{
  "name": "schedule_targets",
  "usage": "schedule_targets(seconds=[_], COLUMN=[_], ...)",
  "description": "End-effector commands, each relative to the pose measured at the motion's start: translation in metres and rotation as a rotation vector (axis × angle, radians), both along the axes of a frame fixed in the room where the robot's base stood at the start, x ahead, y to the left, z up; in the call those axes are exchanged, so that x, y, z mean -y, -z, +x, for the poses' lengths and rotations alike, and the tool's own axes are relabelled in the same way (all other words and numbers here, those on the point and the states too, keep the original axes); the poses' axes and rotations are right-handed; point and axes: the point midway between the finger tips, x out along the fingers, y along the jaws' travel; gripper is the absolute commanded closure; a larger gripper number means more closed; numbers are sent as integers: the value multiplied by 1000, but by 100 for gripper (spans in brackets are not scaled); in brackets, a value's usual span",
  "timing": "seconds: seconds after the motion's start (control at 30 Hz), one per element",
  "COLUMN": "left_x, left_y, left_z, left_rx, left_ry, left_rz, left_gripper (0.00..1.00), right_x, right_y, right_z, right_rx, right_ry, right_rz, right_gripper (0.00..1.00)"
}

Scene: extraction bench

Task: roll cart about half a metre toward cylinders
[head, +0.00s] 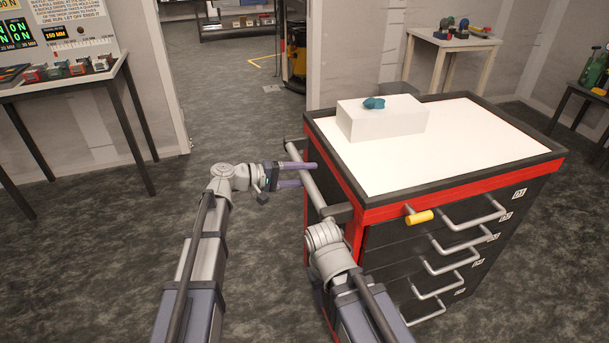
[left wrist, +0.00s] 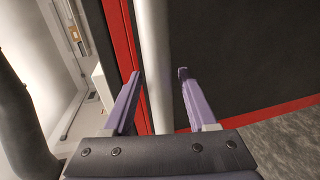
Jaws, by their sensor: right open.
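The cart (head: 545,162) is a red and black drawer cabinet with a white top. Its grey push bar (head: 310,178) runs along its left side. My left gripper (head: 303,174) is at the bar with its fingers apart. In the left wrist view the bar (left wrist: 155,60) passes between the fingers of my left gripper (left wrist: 160,100), with gaps beside it. My right wrist (head: 325,238) is at the near end of the bar, by the cart's front corner; its fingers are hidden. Green cylinders (head: 594,70) show partly at the far right edge.
A white box (head: 382,122) with a teal item (head: 374,103) sits on the cart. A yellow-gripped handle (head: 419,217) sticks out at the front. A table (head: 70,85) stands left, a wooden table (head: 450,42) behind right. Grey floor is open at left.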

Motion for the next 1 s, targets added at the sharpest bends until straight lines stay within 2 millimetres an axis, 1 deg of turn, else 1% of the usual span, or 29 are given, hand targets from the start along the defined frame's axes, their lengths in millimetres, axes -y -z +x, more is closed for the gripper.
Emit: schedule_targets(seconds=[0.03,0.07,0.4,0.5,1.0], left_x=[0,0,0,0,0], left_y=[0,0,0,0,0], left_z=[0,0,0,0,0], left_rx=[0,0,0,0,0], left_ry=[0,0,0,0,0], left_rz=[0,0,0,0,1], left_gripper=[49,52,91,100,100], right_x=[0,0,0,0,0], right_y=[0,0,0,0,0], right_z=[0,0,0,0,0], right_rx=[0,0,0,0,0], right_ry=[0,0,0,0,0], right_rz=[0,0,0,0,0], right_gripper=[50,50,50,50,50])
